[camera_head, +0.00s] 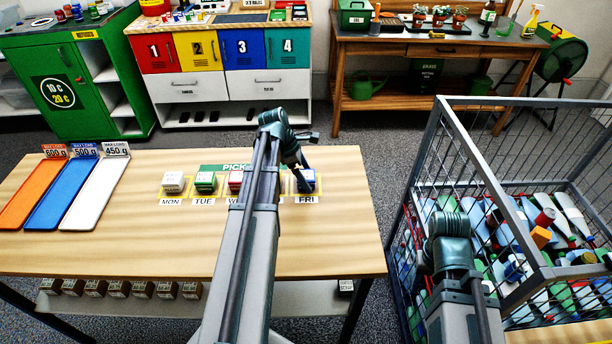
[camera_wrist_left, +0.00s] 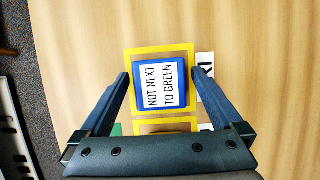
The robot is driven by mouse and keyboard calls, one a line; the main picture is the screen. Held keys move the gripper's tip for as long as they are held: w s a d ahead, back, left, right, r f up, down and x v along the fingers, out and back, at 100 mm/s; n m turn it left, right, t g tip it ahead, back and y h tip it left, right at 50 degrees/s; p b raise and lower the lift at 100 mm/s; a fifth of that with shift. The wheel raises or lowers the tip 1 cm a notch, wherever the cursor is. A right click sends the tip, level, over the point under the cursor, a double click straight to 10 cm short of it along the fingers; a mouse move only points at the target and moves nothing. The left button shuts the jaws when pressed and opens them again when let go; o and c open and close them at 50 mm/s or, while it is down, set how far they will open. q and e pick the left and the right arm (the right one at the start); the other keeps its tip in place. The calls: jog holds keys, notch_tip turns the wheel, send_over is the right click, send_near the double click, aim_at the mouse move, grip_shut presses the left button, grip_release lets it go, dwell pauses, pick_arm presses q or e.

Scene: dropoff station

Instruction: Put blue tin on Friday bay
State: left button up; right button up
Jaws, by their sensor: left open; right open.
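The blue tin (camera_head: 310,178) stands in the Friday bay, a yellow-framed spot above the FRI label (camera_head: 306,199). In the left wrist view the blue tin (camera_wrist_left: 160,86) carries a white label reading NOT NEXT TO GREEN and sits inside the yellow frame of the Friday bay (camera_wrist_left: 160,50). My left gripper (camera_head: 303,182) points down at the tin. In the wrist view its fingers (camera_wrist_left: 161,76) are open, one on each side of the tin, with gaps showing. My right arm is over the wire cage; its gripper is hidden.
A white-topped tin (camera_head: 173,181) stands at MON, a green one (camera_head: 205,181) at TUE and a red one (camera_head: 236,180) at WED. My left arm hides THU. Orange, blue and white trays (camera_head: 95,195) lie at the left. The wire cage (camera_head: 480,150) holds many items.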

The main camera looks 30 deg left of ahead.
pick_arm(q)
jog(key=p+v, duration=1)
jog(key=v, duration=0.2)
jog(key=shift+p, duration=0.4)
jog(key=shift+s, duration=0.1)
jog(key=s+d+m+y, duration=0.1)
jog(key=s+d+m, duration=0.3)
jog(key=d+m, duration=0.5)
jog(key=s+d+f+m+g+y, duration=0.1)
jog(key=s+d+m+y, duration=0.1)
jog(key=s+d+m, duration=0.3)
jog(key=s+d+m+g+y, duration=0.1)
jog(key=s+d+m, duration=0.4)
jog(key=d+m, duration=0.9)
jog(key=d+y, duration=0.1)
jog(key=d, duration=0.5)
jog(key=shift+d+f, duration=0.2)
jog(key=shift+f, duration=0.05)
